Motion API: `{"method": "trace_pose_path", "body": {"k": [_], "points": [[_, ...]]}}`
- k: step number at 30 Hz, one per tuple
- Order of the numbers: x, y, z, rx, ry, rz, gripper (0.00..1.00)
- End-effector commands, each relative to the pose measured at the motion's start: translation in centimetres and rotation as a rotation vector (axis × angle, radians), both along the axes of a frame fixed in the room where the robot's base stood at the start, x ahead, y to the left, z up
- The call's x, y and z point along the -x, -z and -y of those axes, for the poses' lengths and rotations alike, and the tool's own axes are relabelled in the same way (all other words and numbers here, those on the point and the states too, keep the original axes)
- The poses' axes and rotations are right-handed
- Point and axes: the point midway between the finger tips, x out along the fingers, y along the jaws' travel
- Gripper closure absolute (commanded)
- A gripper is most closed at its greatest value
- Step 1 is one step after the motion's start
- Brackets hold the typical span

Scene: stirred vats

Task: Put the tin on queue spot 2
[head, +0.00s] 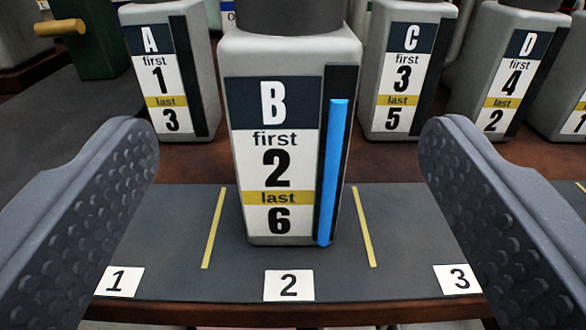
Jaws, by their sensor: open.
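My gripper (288,215) is open, with one dark dimpled finger at the left and one at the right of the head view. Between the fingers, apart from both, stands a grey vat base labelled B (238,190), with "first 2, last 6" and a tall blue bar. It stands upright on the dark queue strip, behind the card for queue spot 2 (289,286) and between two yellow lines. Its top is cut off by the frame, with a dark round part on it. I cannot make out a separate tin.
Similar grey units A (205,70), C (408,70) and D (510,70) stand in a row behind on the brown surface. Cards for spot 1 (119,281) and spot 3 (458,279) mark the strip. A green block (98,40) with a yellow handle is at the back left.

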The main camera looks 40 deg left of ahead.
Motion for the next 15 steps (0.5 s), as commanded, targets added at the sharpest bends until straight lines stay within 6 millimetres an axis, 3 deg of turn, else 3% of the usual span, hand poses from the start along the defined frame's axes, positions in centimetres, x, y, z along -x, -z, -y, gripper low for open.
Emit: {"method": "trace_pose_path", "body": {"k": [7,15], "points": [[0.68,0.02,0.46,-0.001,0.001,-0.002,0.24],[0.07,-0.49,0.68,0.029,0.013,0.000,0.24]]}}
